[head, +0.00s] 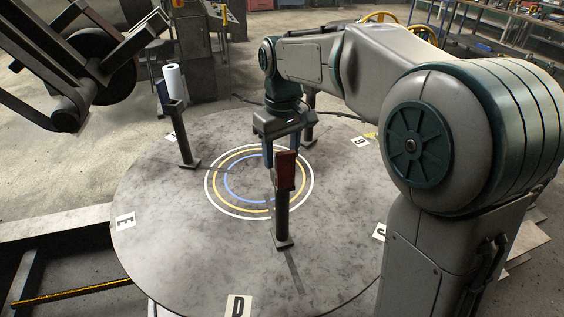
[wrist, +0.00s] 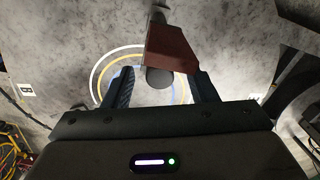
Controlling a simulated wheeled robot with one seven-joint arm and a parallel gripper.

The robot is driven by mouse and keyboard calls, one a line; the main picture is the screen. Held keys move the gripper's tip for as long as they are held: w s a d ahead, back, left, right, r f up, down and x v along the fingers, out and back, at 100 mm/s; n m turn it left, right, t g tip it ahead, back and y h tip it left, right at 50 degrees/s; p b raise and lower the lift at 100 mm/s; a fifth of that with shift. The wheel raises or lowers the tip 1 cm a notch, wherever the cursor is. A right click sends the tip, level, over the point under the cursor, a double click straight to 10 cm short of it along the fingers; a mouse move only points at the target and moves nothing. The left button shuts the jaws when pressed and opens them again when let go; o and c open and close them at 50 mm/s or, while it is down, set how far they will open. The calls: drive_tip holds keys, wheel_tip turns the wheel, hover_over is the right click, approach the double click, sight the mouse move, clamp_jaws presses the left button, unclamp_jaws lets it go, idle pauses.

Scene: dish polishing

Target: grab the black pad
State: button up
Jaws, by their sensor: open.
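My gripper (head: 281,153) is open, pointing down over the round table (head: 160,255), at the top of the front dark post (head: 282,218). A dark red block (head: 286,171) is upright at the top of that post. In the wrist view, the red-brown block (wrist: 172,47) reaches in between or just beyond my open fingers (wrist: 160,76). A dark, round-ended piece (wrist: 159,78) shows below the block, between the fingers. I cannot tell whether this is the black pad or part of the post. No other clearly black pad shows.
A post (head: 183,135) at the left has a blue piece and a white roll (head: 172,81) near its top. Another post (head: 309,130) stands behind my gripper. Ring markings (head: 222,207) lie mid-table. Dark machinery (head: 85,70) hangs at upper left. The table's left front is clear.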

drive_tip(key=shift+f, duration=0.8)
drive_tip(key=c, duration=1.1)
drive_tip(key=shift+r, duration=0.1)
